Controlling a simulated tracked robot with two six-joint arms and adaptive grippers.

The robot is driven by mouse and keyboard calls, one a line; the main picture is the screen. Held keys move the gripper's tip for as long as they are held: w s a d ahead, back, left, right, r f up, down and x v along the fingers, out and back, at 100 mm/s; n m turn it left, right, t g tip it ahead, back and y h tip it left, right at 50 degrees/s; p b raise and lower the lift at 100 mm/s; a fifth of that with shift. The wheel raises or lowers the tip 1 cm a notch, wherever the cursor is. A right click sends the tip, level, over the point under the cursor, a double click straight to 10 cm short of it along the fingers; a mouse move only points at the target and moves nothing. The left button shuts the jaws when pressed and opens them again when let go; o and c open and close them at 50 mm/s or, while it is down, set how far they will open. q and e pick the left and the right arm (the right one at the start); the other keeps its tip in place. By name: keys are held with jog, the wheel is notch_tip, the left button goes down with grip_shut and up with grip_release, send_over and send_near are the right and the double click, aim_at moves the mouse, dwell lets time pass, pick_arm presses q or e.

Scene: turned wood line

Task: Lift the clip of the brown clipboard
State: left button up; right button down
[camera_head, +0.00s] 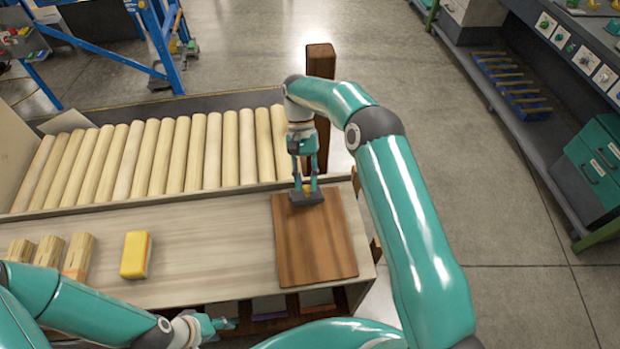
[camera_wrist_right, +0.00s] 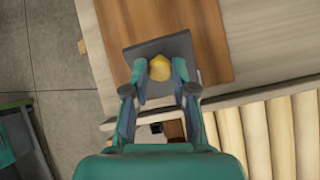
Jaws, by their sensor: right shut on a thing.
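The brown clipboard (camera_head: 316,245) lies flat near the right end of the pale wooden bench, and its wood grain also shows in the right wrist view (camera_wrist_right: 207,42). Its dark grey clip (camera_head: 309,198) sits at the far edge of the board; in the right wrist view the clip plate (camera_wrist_right: 178,47) carries a yellow tab (camera_wrist_right: 160,68). My right gripper (camera_head: 305,187) points down at the clip, its fingers (camera_wrist_right: 160,80) shut on the yellow tab from both sides. The fingers partly hide the tab. My left gripper (camera_head: 222,325) is low at the bench's front edge, away from the clipboard; its fingertips show small.
A yellow block (camera_head: 136,255) and several short wooden pieces (camera_head: 78,257) stand on the bench to the left. A row of pale turned rollers (camera_head: 160,155) runs behind it. A dark wooden post (camera_head: 320,70) rises behind the clipboard. The bench between block and clipboard is clear.

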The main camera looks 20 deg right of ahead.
jog(key=c, duration=0.9)
grip_release()
jog(key=shift+d+f, duration=0.15)
jog(key=shift+f, duration=0.05)
jog(key=shift+c, duration=0.2)
jog(key=shift+r, duration=0.1)
jog(key=shift+w+r, duration=0.15)
jog(key=shift+r, duration=0.4)
notch_tip(320, 180, up, 9)
jog(key=shift+f, duration=0.15)
